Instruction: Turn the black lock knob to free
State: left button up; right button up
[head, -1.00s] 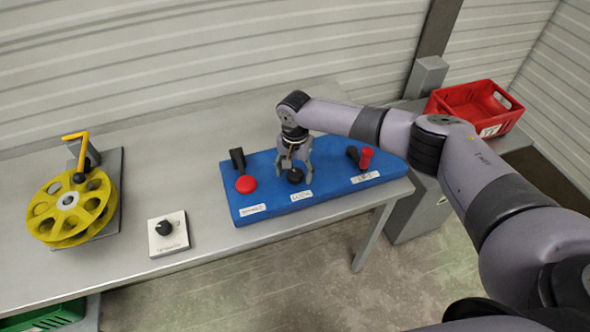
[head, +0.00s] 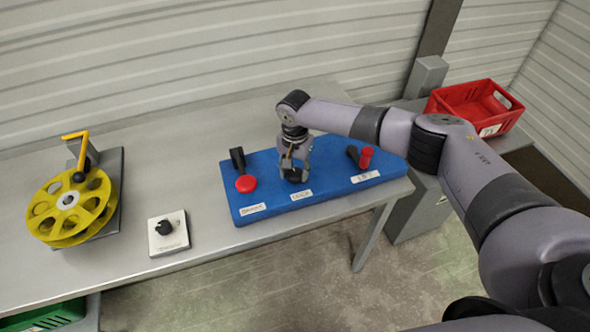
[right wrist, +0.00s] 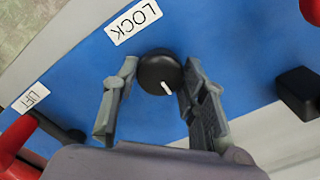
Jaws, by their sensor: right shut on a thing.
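The black lock knob (right wrist: 156,74) is round with a white pointer line and sits on the blue panel (right wrist: 75,75) beside the LOCK label (right wrist: 134,22). In the right wrist view the pointer is directed down and slightly right. My right gripper (right wrist: 160,68) is shut on the knob, one finger on each side. In the head view my right gripper (head: 295,174) is at the middle of the blue panel (head: 330,160) and partly hides the knob. My left gripper is not in view.
A red button (head: 246,184) with a black lever is left of the knob, and a red-knobbed LIFT lever (head: 366,157) is right of it. A white plate with a black knob (head: 164,227) and a yellow reel (head: 68,205) stand left on the grey table (head: 190,180).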

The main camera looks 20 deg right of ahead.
jog(key=shift+s+r+n+p, duration=0.1)
jog(key=shift+n+p, duration=0.75)
jog(key=shift+n, duration=0.05)
jog(key=shift+n+p, duration=0.4)
jog(key=shift+n, duration=1.4)
jog(key=n+p, duration=0.1)
jog(key=n, duration=0.3)
jog(key=shift+n, duration=0.3)
jog(key=n, duration=0.3)
jog(key=shift+n, duration=0.3)
jog(key=n, duration=0.3)
jog(key=shift+n, duration=0.3)
jog(key=n, duration=0.6)
jog(key=shift+n, duration=0.4)
